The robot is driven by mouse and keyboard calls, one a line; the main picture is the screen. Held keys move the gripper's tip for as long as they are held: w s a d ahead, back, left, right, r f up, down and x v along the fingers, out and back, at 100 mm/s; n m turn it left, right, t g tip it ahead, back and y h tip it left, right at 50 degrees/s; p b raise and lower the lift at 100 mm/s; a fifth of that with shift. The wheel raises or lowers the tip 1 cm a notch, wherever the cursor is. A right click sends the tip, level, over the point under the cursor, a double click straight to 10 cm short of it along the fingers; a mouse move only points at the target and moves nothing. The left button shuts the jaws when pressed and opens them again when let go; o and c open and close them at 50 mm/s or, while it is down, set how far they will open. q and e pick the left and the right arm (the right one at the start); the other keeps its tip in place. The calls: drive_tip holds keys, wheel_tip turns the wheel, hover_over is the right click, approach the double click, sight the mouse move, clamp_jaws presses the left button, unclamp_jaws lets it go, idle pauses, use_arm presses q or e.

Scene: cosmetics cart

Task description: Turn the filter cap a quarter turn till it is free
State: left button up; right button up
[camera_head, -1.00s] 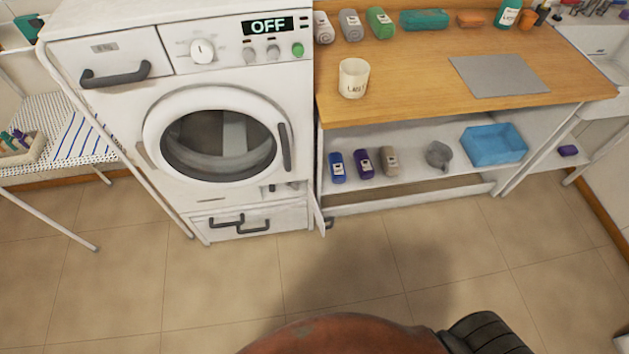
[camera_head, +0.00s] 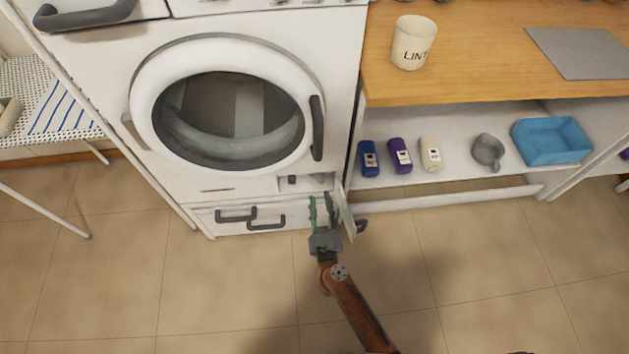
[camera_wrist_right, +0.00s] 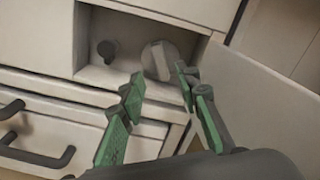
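The filter cap (camera_wrist_right: 162,60) is a round grey cap with a raised ridge, inside an open recess low on the washing machine's right front. It shows small in the head view (camera_head: 319,178). My right gripper (camera_head: 322,202) is just below and in front of the recess. In the right wrist view its green-padded fingers (camera_wrist_right: 159,79) are apart, with nothing between them. The tips point towards the cap; the right fingertip overlaps its right edge in the picture, and I cannot tell whether they touch. My left gripper is not in view.
The open hatch flap (camera_wrist_right: 265,95) stands close to the right of my gripper. A small dark knob (camera_wrist_right: 106,50) sits left of the cap. A drawer with dark handles (camera_head: 237,215) is below. A shelf (camera_head: 461,166) with bottles is at right. The floor in front is clear.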

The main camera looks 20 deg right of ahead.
sight(317, 180)
drive_tip(key=b+x, duration=0.1)
drive_tip(key=x, duration=0.6)
drive_tip(key=shift+f+b, duration=0.1)
drive_tip(key=shift+b, duration=0.25)
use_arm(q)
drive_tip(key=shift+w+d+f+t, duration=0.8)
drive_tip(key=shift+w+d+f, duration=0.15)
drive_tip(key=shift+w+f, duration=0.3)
use_arm(e)
drive_tip(key=shift+w, duration=0.3)
drive_tip(key=shift+c, duration=0.2)
clamp_jaws()
